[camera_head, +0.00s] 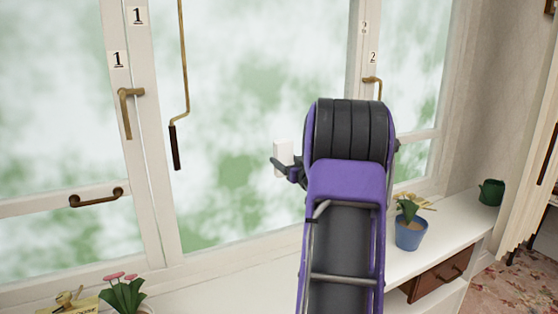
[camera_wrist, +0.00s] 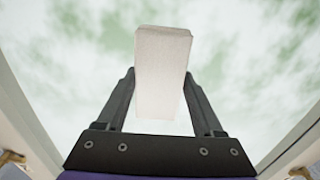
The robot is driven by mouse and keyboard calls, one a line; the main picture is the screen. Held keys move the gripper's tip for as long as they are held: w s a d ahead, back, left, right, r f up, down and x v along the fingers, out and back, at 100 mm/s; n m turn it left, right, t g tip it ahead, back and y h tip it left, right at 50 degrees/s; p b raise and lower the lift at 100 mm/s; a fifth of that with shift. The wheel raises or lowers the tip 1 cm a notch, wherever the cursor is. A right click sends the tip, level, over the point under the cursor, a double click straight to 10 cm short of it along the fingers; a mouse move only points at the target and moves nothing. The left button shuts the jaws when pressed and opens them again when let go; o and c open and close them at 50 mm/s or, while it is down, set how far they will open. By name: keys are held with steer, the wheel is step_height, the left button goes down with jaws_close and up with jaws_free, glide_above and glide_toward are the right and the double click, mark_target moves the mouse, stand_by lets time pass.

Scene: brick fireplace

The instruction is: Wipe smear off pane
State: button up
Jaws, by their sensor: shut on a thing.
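My gripper (camera_wrist: 161,100) is shut on a white block (camera_wrist: 160,75), which stands up between the two dark fingers in the wrist view. In the head view the block (camera_head: 283,158) shows just left of my purple and black arm, in front of the middle pane (camera_head: 235,120). I cannot tell whether the block touches the glass. The pane has green and white cloudy patches; I cannot tell smear from the view behind it. My arm hides the pane's right part. The gripper (camera_head: 288,170) is partly hidden behind my arm.
A white sill runs below the windows, with a blue flowerpot (camera_head: 410,232), a green pot (camera_head: 491,192) and pink flowers (camera_head: 121,290). Brass handles (camera_head: 128,112) and a hanging rod with a dark grip (camera_head: 175,148) project near the frame. A curtain (camera_head: 530,165) hangs at right.

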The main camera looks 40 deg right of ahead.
steer(key=shift+s+d, duration=0.15)
steer(key=shift+d, duration=0.4)
steer(key=v, duration=0.6)
steer(key=shift+s, duration=0.1)
steer(key=v, duration=0.2)
steer(key=shift+s+a+b, duration=0.15)
steer(key=shift+s+b, duration=0.2)
steer(key=shift+s, duration=0.05)
